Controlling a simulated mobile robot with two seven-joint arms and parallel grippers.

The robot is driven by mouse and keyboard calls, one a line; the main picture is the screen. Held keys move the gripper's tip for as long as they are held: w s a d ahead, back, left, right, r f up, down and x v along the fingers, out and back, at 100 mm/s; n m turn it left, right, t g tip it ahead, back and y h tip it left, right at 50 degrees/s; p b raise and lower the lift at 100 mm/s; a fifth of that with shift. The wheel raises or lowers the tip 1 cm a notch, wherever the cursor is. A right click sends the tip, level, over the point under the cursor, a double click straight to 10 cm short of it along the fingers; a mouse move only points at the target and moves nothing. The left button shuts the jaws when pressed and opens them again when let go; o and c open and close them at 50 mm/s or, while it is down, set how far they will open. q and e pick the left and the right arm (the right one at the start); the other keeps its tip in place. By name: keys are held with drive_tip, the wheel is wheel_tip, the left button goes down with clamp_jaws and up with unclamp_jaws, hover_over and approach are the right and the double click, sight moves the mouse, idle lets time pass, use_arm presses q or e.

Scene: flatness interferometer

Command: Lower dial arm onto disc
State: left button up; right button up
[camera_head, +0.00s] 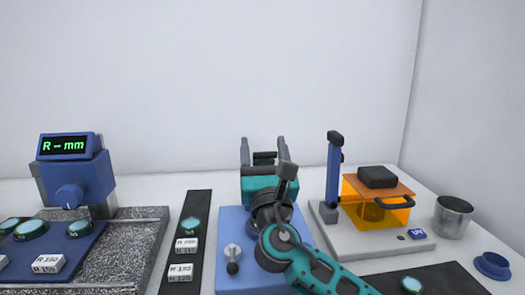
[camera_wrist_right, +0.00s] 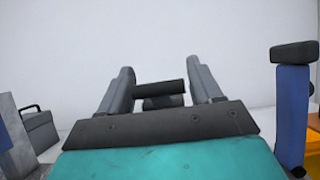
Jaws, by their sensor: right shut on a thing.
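My right gripper (camera_head: 264,148) is over the back of a blue base plate (camera_head: 230,221), with its fingers pointing up and away. I cannot tell whether this bar belongs to a dial arm. Green discs lie in a blue tray (camera_head: 52,247) at the left, on a black strip (camera_head: 200,208), and at the front right. My arm hides much of the blue plate, so no disc shows on it. My left gripper is not in view.
A blue gauge with a green readout (camera_head: 68,147) stands on a speckled slab (camera_head: 140,235) at the left. An orange clear box (camera_head: 380,212) and a blue post (camera_head: 333,172) stand at the right, near a metal cup (camera_head: 453,217). White labelled blocks (camera_head: 186,246) lie on the strip.

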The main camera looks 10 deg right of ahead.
drive_tip(key=shift+s+f, duration=0.15)
drive_tip(key=shift+s, duration=0.05)
idle(0.3)
drive_tip(key=o, duration=1.4)
drive_tip(key=v, duration=1.3)
drive_tip(key=shift+b, duration=0.3)
drive_tip(key=shift+c, duration=0.5)
